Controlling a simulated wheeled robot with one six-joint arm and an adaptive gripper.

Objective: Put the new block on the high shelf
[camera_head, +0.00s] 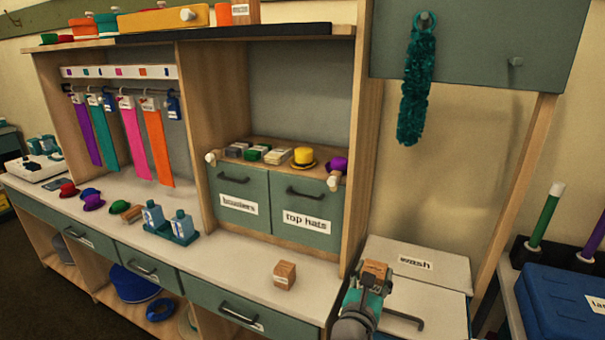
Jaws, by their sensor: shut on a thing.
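My gripper (371,282) is at the lower right of the head view, in front of the wash bin. It is shut on a small brown wooden block (375,267) with a pale label, held up at its tip. Another small brown block (285,275) with a label sits on the white counter, left of my gripper. The high shelf (290,30) runs along the top of the cabinet, far above my gripper. On it are an orange block (223,14) and a labelled wooden block (245,11), next to a long yellow box (160,20).
The "bowlers" (238,195) and "top hats" (306,205) drawers stand behind the counter, with small blocks and hats above them. A teal feather boa (416,85) hangs from a panel at the upper right. The wash bin (425,262) is beside my gripper.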

